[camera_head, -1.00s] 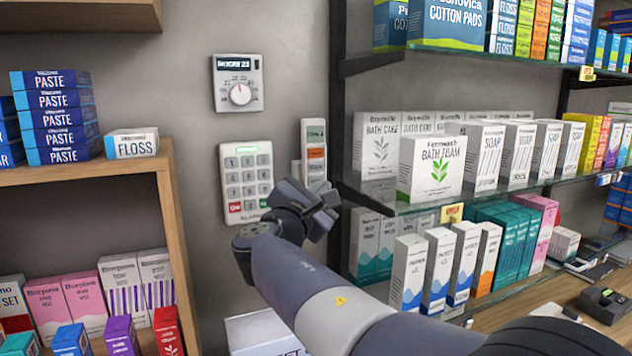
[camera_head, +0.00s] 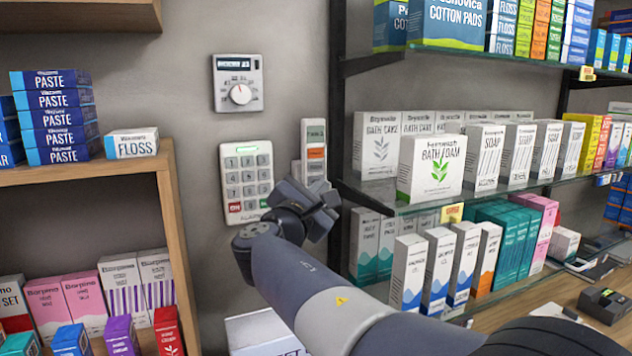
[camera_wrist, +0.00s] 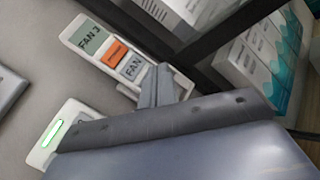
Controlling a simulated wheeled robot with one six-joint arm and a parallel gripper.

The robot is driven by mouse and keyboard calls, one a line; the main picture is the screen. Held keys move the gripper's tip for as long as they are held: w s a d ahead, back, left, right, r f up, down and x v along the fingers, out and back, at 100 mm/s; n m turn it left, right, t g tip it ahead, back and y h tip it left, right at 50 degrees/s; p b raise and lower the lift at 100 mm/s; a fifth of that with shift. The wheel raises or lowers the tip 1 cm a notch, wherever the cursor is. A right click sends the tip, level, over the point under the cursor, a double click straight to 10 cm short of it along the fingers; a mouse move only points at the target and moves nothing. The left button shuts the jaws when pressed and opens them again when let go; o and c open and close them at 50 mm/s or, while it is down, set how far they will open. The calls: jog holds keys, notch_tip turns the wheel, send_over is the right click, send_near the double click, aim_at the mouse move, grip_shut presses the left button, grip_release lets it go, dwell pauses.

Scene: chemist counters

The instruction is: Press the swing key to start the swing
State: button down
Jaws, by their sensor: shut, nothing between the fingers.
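A slim white remote (camera_head: 315,152) is in a holder on the wall, left of the glass shelves. I cannot tell whether the tips touch. In the head view my gripper (camera_head: 312,198) covers the remote's lower end.
An alarm keypad (camera_head: 246,182) is on the wall just left of the remote, with a dial thermostat (camera_head: 238,83) above it. A black shelf upright (camera_head: 337,95) and glass shelves of boxes (camera_head: 432,167) stand close on the right. A wooden shelf (camera_head: 85,172) is at left.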

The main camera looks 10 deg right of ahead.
jog(key=shift+w, duration=0.15)
jog(key=shift+w, duration=0.25)
jog(key=shift+w+a, duration=0.15)
jog(key=shift+w, duration=0.35)
dwell(0.9)
jog(key=shift+s, duration=0.1)
jog(key=shift+s+b, duration=0.35)
jog(key=shift+s, duration=0.45)
jog(key=s, duration=0.2)
jog(key=s+d+b, duration=0.1)
jog(key=s, duration=0.2)
jog(key=shift+d+b, duration=0.15)
jog(key=shift+b, duration=0.15)
jog(key=shift+w, duration=0.1)
dwell(0.5)
